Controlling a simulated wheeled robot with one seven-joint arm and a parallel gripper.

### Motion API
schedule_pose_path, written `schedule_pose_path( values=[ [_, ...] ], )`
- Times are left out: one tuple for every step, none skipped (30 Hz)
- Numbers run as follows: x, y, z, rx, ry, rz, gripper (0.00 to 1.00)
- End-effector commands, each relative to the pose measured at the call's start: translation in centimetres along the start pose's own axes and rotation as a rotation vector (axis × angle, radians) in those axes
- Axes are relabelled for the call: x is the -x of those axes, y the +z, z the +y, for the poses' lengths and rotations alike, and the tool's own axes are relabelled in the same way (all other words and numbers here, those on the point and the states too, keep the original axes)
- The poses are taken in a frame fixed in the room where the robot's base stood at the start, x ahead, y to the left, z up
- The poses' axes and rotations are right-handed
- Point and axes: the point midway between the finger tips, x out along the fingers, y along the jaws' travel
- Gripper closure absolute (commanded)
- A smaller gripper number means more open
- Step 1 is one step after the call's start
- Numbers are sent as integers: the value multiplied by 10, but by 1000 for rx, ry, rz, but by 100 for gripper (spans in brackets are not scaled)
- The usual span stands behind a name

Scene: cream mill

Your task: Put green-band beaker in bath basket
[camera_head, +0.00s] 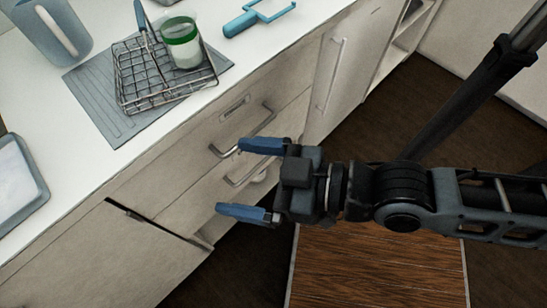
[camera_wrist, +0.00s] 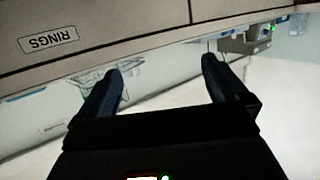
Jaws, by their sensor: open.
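The green-band beaker (camera_head: 181,42) is a clear cup with a green band near its top and pale contents. In the head view it stands upright inside a wire basket (camera_head: 135,101), at the basket's right end. Whether this is the bath basket I cannot tell for sure; no other basket shows. My gripper (camera_head: 247,180) is open and empty, in front of the drawers and well apart from the beaker and basket. Its two blue fingers also show in the wrist view (camera_wrist: 160,88) with nothing between them.
The basket sits on a grey ribbed mat (camera_head: 113,127) on the white counter. A blue-grey jug (camera_head: 50,32), a teal-handled tool (camera_head: 258,18) and a tray (camera_head: 17,181) are nearby. Drawer handles (camera_head: 241,134) stick out near my gripper.

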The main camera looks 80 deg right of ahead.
Motion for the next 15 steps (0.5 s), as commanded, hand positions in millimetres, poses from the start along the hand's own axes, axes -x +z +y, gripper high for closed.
schedule_pose_path(
  values=[
    [20,5,6,9,-9,-20,0],
    [28,6,9,13,-13,-26,0],
    [39,7,13,17,-18,-31,0],
    [46,8,16,21,-24,-34,0],
    [52,8,18,22,-29,-39,0],
    [58,8,21,26,-35,-41,0],
    [62,8,22,29,-40,-43,0],
    [66,8,24,29,-44,-45,0],
    [69,7,25,32,-47,-44,0],
    [70,7,26,33,-49,-45,0],
    [72,7,26,34,-51,-46,0],
    [72,7,27,33,-52,-46,0],
    [72,6,27,33,-52,-46,0],
    [72,6,27,33,-52,-46,0],
    [72,6,27,32,-52,-45,0]
  ],
)
